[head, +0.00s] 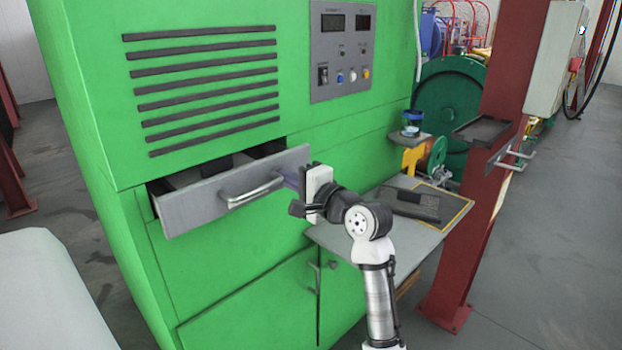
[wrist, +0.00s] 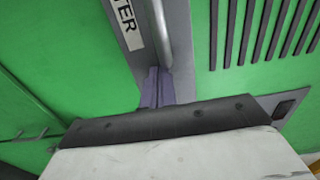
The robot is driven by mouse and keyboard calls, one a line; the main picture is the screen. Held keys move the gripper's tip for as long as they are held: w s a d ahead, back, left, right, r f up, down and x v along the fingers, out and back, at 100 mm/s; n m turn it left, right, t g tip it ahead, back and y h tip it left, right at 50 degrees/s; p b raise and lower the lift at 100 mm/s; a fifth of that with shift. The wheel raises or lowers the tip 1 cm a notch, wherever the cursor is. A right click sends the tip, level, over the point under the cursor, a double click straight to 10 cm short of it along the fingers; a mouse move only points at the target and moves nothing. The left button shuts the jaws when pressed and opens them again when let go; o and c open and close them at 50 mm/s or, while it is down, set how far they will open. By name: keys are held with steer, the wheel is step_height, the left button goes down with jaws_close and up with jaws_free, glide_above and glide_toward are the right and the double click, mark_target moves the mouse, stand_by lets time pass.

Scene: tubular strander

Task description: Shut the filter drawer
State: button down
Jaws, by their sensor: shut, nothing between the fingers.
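The filter drawer (head: 192,206) is a grey-fronted drawer in the green cabinet, below the black vent slots. It stands partly open, with its inside showing above the front panel. Its bar handle (head: 252,193) runs along the front. My gripper (head: 290,181) is at the right end of the drawer front, beside the handle's right end. In the wrist view the shut fingers (wrist: 157,88) are close to the drawer front (wrist: 122,20) and the handle (wrist: 158,30), with nothing between them. I cannot tell whether they touch the front.
A control panel (head: 341,50) is above right on the green cabinet (head: 95,95). A shelf (head: 385,245) with a dark flat item (head: 410,203) juts out at the right, behind my arm. A red post (head: 480,200) stands further right. A white rounded object (head: 50,295) is at lower left.

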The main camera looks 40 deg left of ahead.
steer(key=a, duration=0.2)
steer(key=a+p, duration=0.1)
steer(key=a, duration=0.3)
steer(key=shift+w+a+r+p, duration=0.1)
steer(key=shift+w+a+p, duration=0.15)
steer(key=shift+p, duration=0.15)
steer(key=shift+r, duration=0.2)
steer(key=shift+d, duration=0.1)
